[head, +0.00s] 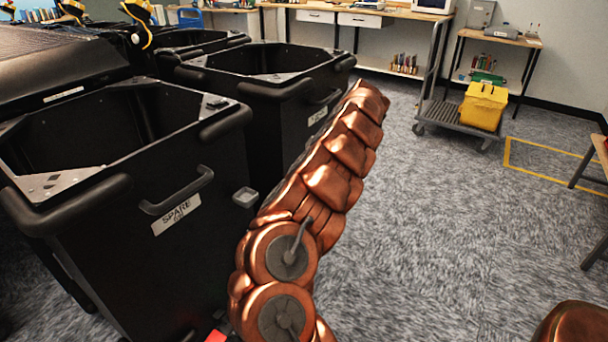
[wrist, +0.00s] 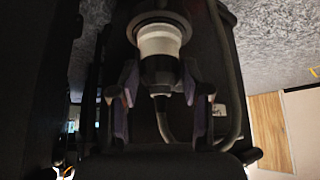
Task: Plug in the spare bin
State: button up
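The spare bin (head: 120,255) is a tall black bin at the left of the head view, with a white label reading SPARE (head: 176,214) under its handle. In the wrist view a plug (wrist: 160,72) with a white collar, black body and dark cable points up the picture into a dark round ring (wrist: 160,25). Whether it is fully seated there I cannot tell. My gripper (wrist: 161,85) has its purple-padded fingers on both sides of the plug's black body, very close to it; contact is unclear. My gripper is not visible in the head view, where my copper arm crosses the middle.
A second black bin (head: 290,100) stands behind the spare bin. A small grey box (head: 245,197) sits by the spare bin's side. A cart (head: 455,115) with a yellow container (head: 483,106) stands at the back right. Open grey carpet (head: 430,220) lies right of my arm.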

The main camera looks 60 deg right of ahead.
jog(key=o, duration=0.3)
jog(key=shift+o, duration=0.2)
jog(key=v, duration=1.2)
dwell(0.5)
jog(key=shift+w, duration=0.1)
